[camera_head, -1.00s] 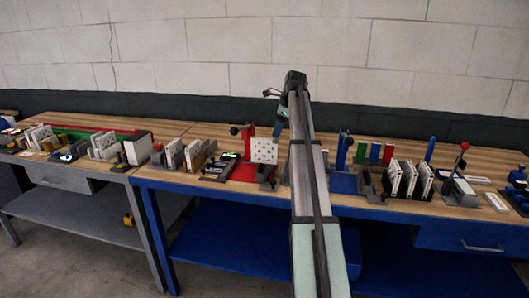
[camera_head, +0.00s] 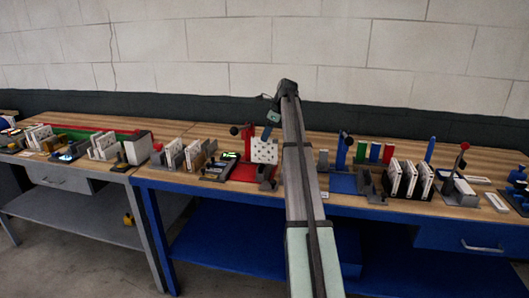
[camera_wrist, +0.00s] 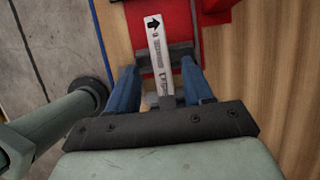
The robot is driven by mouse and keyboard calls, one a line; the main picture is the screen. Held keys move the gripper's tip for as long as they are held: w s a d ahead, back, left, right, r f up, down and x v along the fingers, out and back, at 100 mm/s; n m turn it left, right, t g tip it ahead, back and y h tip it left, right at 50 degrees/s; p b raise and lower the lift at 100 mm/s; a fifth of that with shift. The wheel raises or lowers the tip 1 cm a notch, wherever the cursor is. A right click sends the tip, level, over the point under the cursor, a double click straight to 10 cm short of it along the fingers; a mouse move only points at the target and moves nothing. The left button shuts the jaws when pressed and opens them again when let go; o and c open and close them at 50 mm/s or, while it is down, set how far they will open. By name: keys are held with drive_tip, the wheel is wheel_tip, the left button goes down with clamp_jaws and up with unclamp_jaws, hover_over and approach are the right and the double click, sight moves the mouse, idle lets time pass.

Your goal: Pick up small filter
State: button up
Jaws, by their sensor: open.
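The filter (camera_head: 264,151) is a white dotted panel standing upright on a red base in the head view. In the wrist view the filter (camera_wrist: 157,55) shows as a narrow white edge with a black arrow and print. A grey holder (camera_wrist: 181,52) is around or beneath it; which one I cannot tell. My gripper (camera_wrist: 160,68) is open, with one blue finger on each side of the filter's edge and a visible gap to both. In the head view my gripper (camera_head: 268,131) is at the panel's upper edge. Any contact cannot be made out.
A red post with a black knob (camera_head: 248,138) stands just behind left of the panel. A dark device with a green display (camera_head: 222,163) lies to its left. A blue fixture (camera_head: 343,155) and a rack of white filters (camera_head: 407,180) stand further right.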

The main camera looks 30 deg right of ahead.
sight(264, 150)
drive_tip(key=shift+x, duration=2.75)
drive_tip(key=shift+d+f, duration=0.15)
drive_tip(key=shift+f, duration=0.15)
drive_tip(key=shift+c, duration=0.4)
clamp_jaws()
